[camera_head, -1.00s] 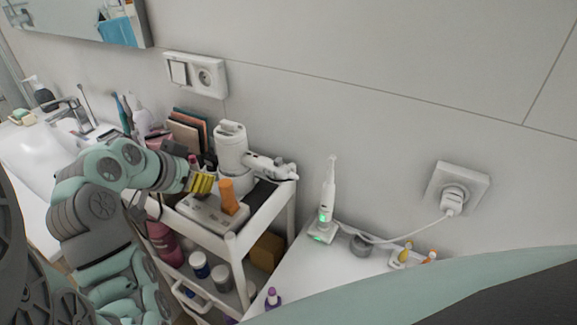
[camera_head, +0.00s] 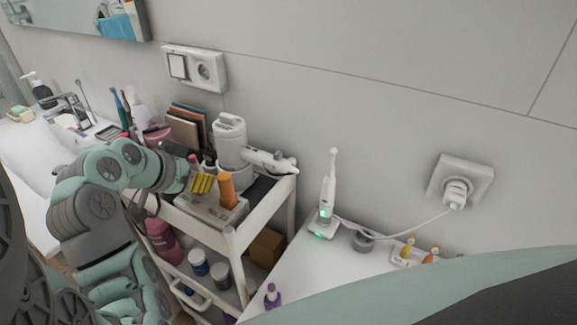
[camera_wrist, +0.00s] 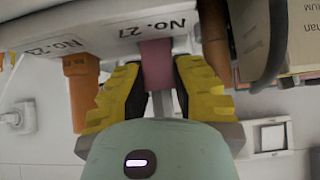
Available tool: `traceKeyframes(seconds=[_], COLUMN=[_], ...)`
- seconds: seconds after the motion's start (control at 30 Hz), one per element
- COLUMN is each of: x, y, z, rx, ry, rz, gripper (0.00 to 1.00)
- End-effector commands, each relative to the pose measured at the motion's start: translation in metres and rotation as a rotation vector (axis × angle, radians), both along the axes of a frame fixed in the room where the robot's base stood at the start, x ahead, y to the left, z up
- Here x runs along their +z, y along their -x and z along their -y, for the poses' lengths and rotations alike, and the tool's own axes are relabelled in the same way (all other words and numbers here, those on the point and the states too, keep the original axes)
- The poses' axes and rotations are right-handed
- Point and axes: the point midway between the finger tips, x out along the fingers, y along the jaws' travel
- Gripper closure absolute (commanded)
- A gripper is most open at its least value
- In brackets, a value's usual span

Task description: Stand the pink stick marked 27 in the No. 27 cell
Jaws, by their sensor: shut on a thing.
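My gripper (camera_head: 203,183) has yellow finger pads and is shut on the pink stick (camera_wrist: 157,66), seen between the pads in the wrist view. The label rack (camera_head: 196,208) is a pale block on the cart's top; its face (camera_wrist: 100,28) also shows in the wrist view. The pink stick meets the rack's edge beside the No. 27 label; its far end is hidden, so I cannot tell how deep it sits. An orange stick (camera_head: 227,190) stands at the neighbouring label, and it also shows in the wrist view (camera_wrist: 82,95). The stick's own mark is not visible.
A white round container (camera_head: 230,140) and a white device (camera_head: 268,160) stand behind the rack. Palettes (camera_head: 185,130) stand behind the gripper. A counter with an electric toothbrush (camera_head: 328,195) lies to the right.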

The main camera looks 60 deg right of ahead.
Motion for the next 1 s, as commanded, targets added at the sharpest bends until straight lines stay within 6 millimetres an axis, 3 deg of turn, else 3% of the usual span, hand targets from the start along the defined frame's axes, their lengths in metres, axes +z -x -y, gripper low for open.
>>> traceKeyframes(seconds=[0.53,0.57,0.6,0.8,1.0], x=[-0.016,-0.015,-0.015,-0.015,-0.015], y=[-0.001,-0.001,-0.001,-0.002,-0.003], z=[-0.001,-0.001,-0.001,-0.002,-0.002], rx=[0.004,0.004,0.005,0.008,0.009], ry=[-0.005,-0.005,-0.006,-0.007,-0.007], rz=[-0.001,-0.002,-0.001,0.0,0.002], gripper=[1.0,0.71,0.67,0.49,0.49])
